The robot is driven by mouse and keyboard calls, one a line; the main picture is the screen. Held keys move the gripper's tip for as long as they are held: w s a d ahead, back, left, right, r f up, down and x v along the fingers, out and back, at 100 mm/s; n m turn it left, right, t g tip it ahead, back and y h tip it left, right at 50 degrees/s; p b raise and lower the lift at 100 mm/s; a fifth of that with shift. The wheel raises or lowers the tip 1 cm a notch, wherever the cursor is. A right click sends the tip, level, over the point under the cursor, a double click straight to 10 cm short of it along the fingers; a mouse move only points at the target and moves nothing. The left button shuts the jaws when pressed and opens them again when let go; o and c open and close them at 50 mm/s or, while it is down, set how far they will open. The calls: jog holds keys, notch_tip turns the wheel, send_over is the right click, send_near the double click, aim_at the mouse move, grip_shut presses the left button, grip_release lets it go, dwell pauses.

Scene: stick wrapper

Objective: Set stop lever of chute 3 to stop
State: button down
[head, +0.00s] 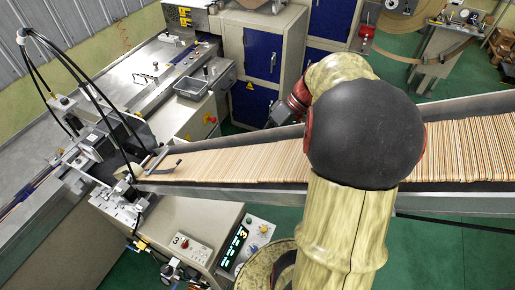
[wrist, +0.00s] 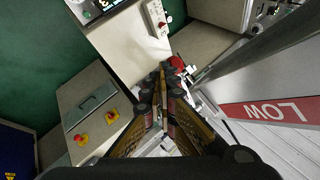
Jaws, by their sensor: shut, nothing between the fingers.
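The chute (head: 300,187), full of thin sticks, crosses the head view. At its left end is a curved metal piece with a flat plate (head: 160,160); I cannot tell whether this is the stop lever. A small box marked 3 with a red switch (head: 190,246) sits on the cabinet below. A similar box (wrist: 157,18) shows at the top of the wrist view. My gripper (wrist: 160,82) is shut and empty in the wrist view, its fingertips just left of a small red part (wrist: 177,62).
A sloping metal wall with a red LOW label (wrist: 268,112) lies right of my gripper. A beige panel with red buttons (wrist: 95,108) is at left. In the head view, black cables (head: 75,70) arch over the machine at left. Green floor (head: 440,255) is open at lower right.

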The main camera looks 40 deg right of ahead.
jog(key=shift+r, duration=0.2)
jog(key=shift+r+p, duration=0.4)
jog(key=shift+r, duration=0.25)
jog(key=v, duration=1.2)
dwell(0.6)
